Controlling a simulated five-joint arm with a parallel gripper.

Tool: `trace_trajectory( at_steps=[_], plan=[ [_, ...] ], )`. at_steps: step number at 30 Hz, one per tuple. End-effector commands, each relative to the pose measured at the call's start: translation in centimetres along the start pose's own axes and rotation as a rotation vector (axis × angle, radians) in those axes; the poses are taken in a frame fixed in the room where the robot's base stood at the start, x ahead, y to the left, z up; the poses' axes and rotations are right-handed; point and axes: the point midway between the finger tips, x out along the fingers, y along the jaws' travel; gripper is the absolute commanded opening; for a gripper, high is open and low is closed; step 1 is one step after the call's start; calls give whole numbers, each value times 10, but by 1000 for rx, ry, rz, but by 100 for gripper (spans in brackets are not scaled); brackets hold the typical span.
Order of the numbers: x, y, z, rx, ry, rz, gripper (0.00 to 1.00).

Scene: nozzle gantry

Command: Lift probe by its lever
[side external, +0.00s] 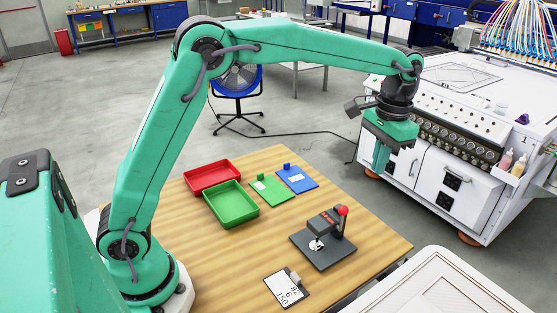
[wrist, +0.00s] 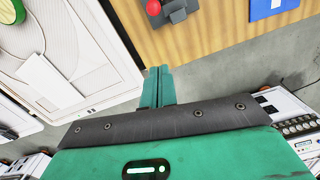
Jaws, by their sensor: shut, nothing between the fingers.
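The probe stand has a dark grey square base (side external: 323,251) on the wooden table in the side view. A dark block stands on it, with a small white disc (side external: 316,244) at its front. The lever ends in a red ball (side external: 342,210) at the upper right of the block. The ball (wrist: 153,7) and part of the grey stand (wrist: 176,12) show at the top edge of the wrist view, partly cut off. My gripper (side external: 380,163) is shut and empty, pointing down, above and apart from the lever. Its closed fingers (wrist: 157,78) show in the wrist view.
A red tray (side external: 211,165), a green tray (side external: 252,217), a green plate (side external: 280,193) and a blue plate (side external: 297,186) lie left of the stand. A numbered card (side external: 290,288) lies near the front. A white machine (side external: 455,185) stands behind my gripper. Bare tabletop surrounds the stand.

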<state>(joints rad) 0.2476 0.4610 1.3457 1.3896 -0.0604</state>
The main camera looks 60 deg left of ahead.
Motion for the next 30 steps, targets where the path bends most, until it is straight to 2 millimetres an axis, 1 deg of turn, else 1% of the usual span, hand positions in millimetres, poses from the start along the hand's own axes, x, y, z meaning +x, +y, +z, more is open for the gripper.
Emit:
trace_trajectory(
  at_steps=[16, 24, 30],
  plan=[
    [82, -3, 0, -1, -3, 0, 0],
    [85, -3, 24, 0, 2, 0, 0],
    [88, -3, 35, 0, 1, 0, 0]
  ],
)
